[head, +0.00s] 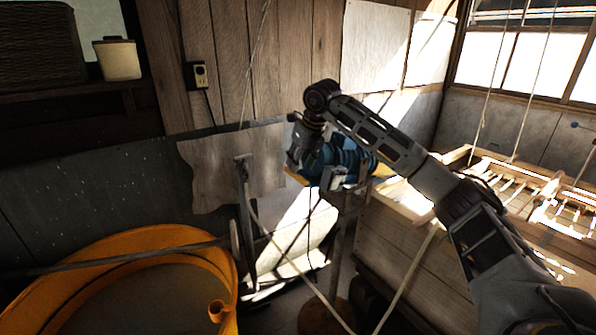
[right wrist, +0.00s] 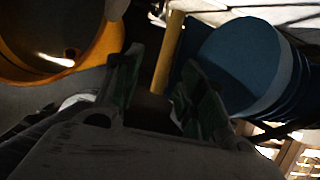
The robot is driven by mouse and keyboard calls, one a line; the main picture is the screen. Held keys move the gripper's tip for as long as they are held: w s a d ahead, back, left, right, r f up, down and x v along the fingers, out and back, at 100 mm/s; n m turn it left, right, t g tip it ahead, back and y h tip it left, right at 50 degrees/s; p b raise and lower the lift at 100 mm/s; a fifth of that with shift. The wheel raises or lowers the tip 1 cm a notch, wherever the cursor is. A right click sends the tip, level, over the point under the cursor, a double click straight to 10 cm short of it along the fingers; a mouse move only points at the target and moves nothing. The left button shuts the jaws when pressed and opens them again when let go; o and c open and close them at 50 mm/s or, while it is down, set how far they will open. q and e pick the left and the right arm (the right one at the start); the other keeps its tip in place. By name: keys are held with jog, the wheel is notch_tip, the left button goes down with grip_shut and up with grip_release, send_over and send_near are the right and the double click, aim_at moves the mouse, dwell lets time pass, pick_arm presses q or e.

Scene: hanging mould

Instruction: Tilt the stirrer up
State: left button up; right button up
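A blue, ribbed, motor-like body (head: 345,157), apparently part of the stirrer, sits on a stand in the middle of the head view. In the right wrist view its round blue end (right wrist: 243,65) is right of the fingers. A yellow bar (right wrist: 169,50) runs beside it, in line with the finger gap; I cannot tell if they touch. My right gripper (head: 297,162) points down at the left end of the blue body. Its fingers (right wrist: 158,85) are apart, with no clear grip on anything. My left gripper is out of view.
An orange vat (head: 130,240) stands at lower left with a dark rod (head: 110,258) across it. A wooden crate-like table (head: 400,235) is on the right, with cords hanging above. A plank wall (head: 285,60) stands behind.

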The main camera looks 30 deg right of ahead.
jog(key=shift+v, duration=3)
jog(key=shift+w, duration=0.15)
